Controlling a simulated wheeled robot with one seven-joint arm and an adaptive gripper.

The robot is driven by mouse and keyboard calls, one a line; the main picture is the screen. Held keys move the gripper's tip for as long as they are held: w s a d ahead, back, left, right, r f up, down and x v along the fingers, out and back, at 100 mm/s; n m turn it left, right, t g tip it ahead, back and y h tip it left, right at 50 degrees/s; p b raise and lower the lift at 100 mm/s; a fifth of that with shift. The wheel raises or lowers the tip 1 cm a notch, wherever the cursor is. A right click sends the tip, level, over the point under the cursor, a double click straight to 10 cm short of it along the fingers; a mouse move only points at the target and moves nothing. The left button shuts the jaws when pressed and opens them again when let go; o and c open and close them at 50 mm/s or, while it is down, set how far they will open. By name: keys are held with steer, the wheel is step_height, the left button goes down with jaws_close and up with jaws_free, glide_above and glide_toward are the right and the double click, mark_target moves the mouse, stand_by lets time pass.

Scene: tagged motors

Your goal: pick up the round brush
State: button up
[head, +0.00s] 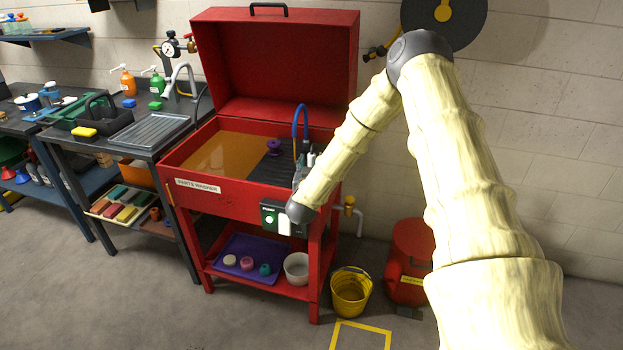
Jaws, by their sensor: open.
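A small purple round thing (273,147) with a knob-like top stands on the black ribbed board (262,170) inside the red parts washer (228,205). It looks most like the round brush, but its bristles are too small to make out. My gripper (306,162) is at the right end of the washer basin, right of the purple thing and apart from it. My wrist and forearm partly hide the gripper. It is open, and I see nothing held in it.
The washer's red lid (275,60) stands open behind the basin. A blue hose (301,120) rises near my gripper. A purple tray (245,272) with small round pieces and a white bowl (297,268) sit on the lower shelf. A yellow bucket (351,292) stands on the floor.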

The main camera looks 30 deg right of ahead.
jaws_close()
stand_by(0.4)
